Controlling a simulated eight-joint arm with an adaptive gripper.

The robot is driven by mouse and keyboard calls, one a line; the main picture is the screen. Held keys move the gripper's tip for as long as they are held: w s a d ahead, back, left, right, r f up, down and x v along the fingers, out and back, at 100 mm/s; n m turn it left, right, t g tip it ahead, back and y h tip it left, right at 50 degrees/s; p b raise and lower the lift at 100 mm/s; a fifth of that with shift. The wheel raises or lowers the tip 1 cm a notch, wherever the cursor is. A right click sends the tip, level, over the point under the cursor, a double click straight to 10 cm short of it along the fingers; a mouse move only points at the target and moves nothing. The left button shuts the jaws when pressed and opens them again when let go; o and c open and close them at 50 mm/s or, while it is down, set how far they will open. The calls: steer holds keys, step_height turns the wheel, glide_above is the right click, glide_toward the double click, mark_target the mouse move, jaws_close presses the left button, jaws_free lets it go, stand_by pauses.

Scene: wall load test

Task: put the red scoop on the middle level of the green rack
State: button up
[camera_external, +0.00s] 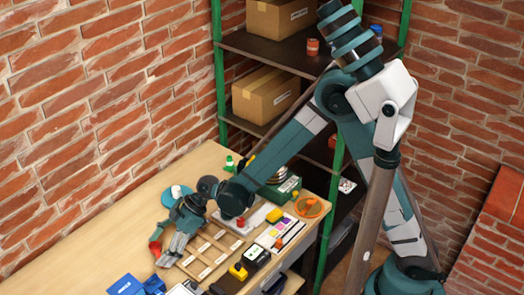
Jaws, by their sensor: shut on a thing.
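The green rack (219,75) stands behind the workbench, with green posts and dark shelves. A cardboard box (262,95) sits on one shelf and another cardboard box (281,18) on the shelf above. My arm crosses in front of the rack and hides part of its lower levels. My gripper (168,255) is low over the left part of the bench, pointing down. It is shut on a small red thing (155,247), which looks like the red scoop. The fingers hide part of it, and I cannot tell whether it touches the bench.
A wooden divided tray (205,252) lies right beside the gripper. Blue bins (126,286) are at the front edge. Several small items, an orange round dish (309,207) and a green case (283,189) crowd the bench's right side. The bench's left is clear.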

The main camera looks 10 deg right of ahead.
steer(key=shift+f, duration=0.6)
steer(key=shift+f, duration=0.2)
steer(key=o, duration=0.9)
steer(key=shift+r, duration=0.1)
steer(key=shift+r, duration=0.15)
steer(key=p+v, duration=0.2)
steer(key=v, duration=1)
